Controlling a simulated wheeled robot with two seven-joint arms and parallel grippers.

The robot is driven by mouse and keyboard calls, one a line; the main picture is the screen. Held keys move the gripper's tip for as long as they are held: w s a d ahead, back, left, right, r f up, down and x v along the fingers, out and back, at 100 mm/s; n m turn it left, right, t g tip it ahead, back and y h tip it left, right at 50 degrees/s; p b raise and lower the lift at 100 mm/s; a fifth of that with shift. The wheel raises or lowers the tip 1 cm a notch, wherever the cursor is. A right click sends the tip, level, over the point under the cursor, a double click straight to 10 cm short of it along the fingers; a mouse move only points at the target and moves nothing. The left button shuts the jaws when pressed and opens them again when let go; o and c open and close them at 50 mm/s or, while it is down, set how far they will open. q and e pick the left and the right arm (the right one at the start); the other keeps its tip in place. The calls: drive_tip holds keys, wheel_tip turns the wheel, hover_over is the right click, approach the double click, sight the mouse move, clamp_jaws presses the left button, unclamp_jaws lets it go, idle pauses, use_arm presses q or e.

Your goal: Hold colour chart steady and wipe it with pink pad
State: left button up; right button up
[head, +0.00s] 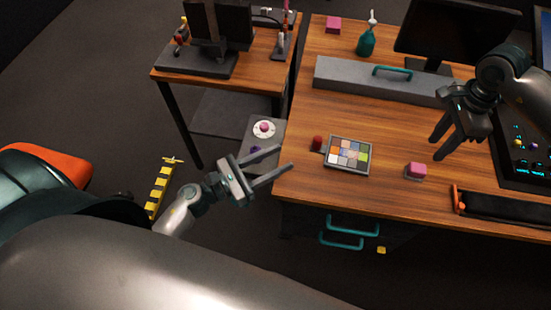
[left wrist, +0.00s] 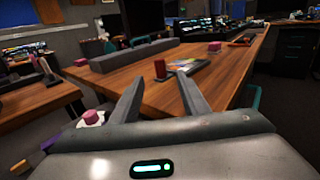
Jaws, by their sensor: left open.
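The colour chart (head: 348,154), a panel of coloured squares in a dark frame, lies on the wooden desk near its front left corner. A red knob (head: 317,143) stands at its left edge. The pink pad (head: 416,170) sits on the desk to the right of the chart, apart from it. My left gripper (head: 283,159) is open and empty at the desk's left edge, short of the knob and chart. In the left wrist view the knob (left wrist: 160,69) and chart (left wrist: 187,66) show beyond its fingers. My right gripper (head: 452,149) is open and empty, above and right of the pad.
A long grey box (head: 380,82) with a teal handle lies behind the chart. Another pink block (head: 333,25), a teal bottle (head: 367,40) and a monitor (head: 450,30) stand at the back. A black tray (head: 505,206) lies front right. Teal drawer handles (head: 345,239) stick out below the desk.

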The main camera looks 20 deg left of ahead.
sight(342, 149)
use_arm(q)
drive_tip(key=shift+w+d, duration=0.1)
drive_tip(key=shift+w, duration=0.05)
drive_tip(key=x, duration=1.7)
clamp_jaws()
use_arm(e)
drive_tip(key=shift+o, duration=0.6)
drive_tip(key=o, duration=0.4)
drive_tip(key=shift+o, duration=0.2)
drive_tip(key=shift+a+f+m, duration=0.2)
drive_tip(key=shift+f+m, duration=0.05)
drive_tip(key=shift+m, duration=0.95)
drive_tip(key=shift+s, duration=0.1)
